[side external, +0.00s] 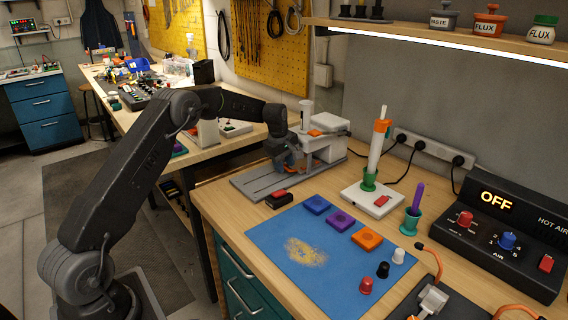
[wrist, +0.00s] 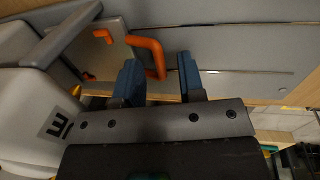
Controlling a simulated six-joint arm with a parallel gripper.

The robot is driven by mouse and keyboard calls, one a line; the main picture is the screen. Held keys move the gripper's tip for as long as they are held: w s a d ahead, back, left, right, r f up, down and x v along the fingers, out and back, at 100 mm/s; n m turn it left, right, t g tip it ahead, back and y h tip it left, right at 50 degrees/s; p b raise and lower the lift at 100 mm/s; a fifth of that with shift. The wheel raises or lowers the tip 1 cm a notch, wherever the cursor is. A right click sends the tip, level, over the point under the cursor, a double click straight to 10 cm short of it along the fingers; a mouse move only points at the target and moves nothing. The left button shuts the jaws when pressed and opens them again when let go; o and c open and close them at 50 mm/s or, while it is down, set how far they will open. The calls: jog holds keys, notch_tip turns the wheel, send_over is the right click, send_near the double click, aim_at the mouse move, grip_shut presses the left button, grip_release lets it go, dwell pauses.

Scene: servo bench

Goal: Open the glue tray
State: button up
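A white and grey machine (side external: 322,148) stands on a slotted grey base plate (side external: 262,183) on the bench in the side view. No part is clearly marked as the glue tray. In the wrist view an orange bent handle (wrist: 148,42) sticks out from a grey part of this machine. My gripper (wrist: 157,62) has two blue fingers standing apart, with the end of the handle showing between them; I cannot tell whether they touch it. In the side view my gripper (side external: 288,164) is low at the machine's left side, and the handle is hidden there.
A small red-topped block (side external: 278,197) lies in front of the base plate. A blue mat (side external: 300,285) with coloured pads is nearer the camera. A white stand (side external: 385,202) with a tall white tube and the hot air unit (side external: 512,235) are to the right.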

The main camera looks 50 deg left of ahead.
aim_at(244, 190)
jog(key=shift+c, duration=0.3)
grip_shut()
jog(key=shift+s+f, duration=0.15)
jog(key=shift+s, duration=0.05)
jog(key=shift+s, duration=0.25)
jog(key=s, duration=1.4)
jog(key=shift+s, duration=0.35)
